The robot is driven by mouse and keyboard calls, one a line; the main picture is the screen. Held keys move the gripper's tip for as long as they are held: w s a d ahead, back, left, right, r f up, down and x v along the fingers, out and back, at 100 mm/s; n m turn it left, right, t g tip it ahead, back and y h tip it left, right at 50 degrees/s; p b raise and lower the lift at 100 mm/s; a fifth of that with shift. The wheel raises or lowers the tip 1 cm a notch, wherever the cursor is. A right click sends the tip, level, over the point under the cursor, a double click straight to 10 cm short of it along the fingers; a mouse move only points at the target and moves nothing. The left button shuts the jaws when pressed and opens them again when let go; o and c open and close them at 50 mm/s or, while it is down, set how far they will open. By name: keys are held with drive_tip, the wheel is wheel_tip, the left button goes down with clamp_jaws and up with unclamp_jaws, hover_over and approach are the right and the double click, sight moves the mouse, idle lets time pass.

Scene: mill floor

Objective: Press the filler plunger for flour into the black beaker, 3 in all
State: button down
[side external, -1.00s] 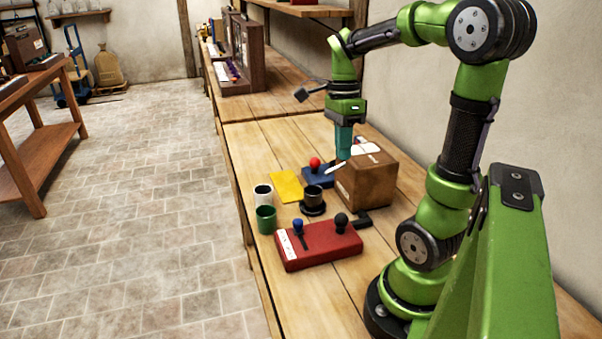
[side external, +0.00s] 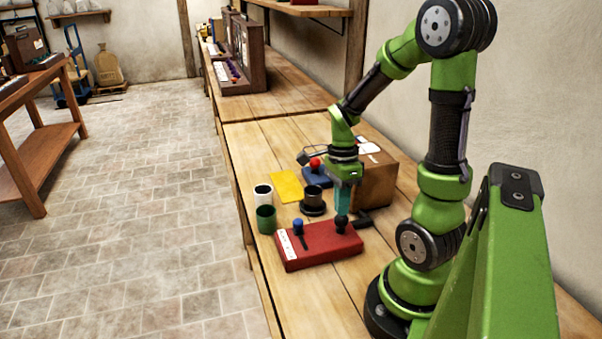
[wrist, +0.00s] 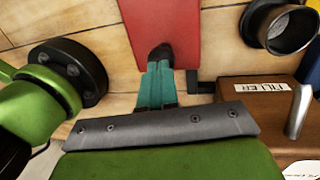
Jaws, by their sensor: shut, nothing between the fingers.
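The black beaker (side external: 313,195) stands upright on a dark round base; its open mouth shows in the wrist view (wrist: 287,30). A red box (side external: 320,250) carries a blue knob (side external: 298,226) and a black knob (side external: 341,227). A red ball knob (side external: 315,162) sits on a blue base. No plunger is labelled for flour legibly. My gripper (side external: 342,212) is shut and empty, its tips at or just above the black knob (wrist: 161,51); I cannot tell if they touch.
A white cup (side external: 263,196) and a green cup (side external: 266,219) stand left of the beaker. A yellow sheet (side external: 285,186) lies behind them. A dark bracket (side external: 362,218) joins the red box's right side.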

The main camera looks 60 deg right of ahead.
drive_tip(key=shift+f, duration=1.1)
wheel_tip(320, 180, up, 14)
drive_tip(key=w+d, duration=0.1)
drive_tip(key=d, duration=0.1)
drive_tip(key=shift+w+r, duration=0.15)
drive_tip(key=shift+w, duration=0.15)
idle(2.0)
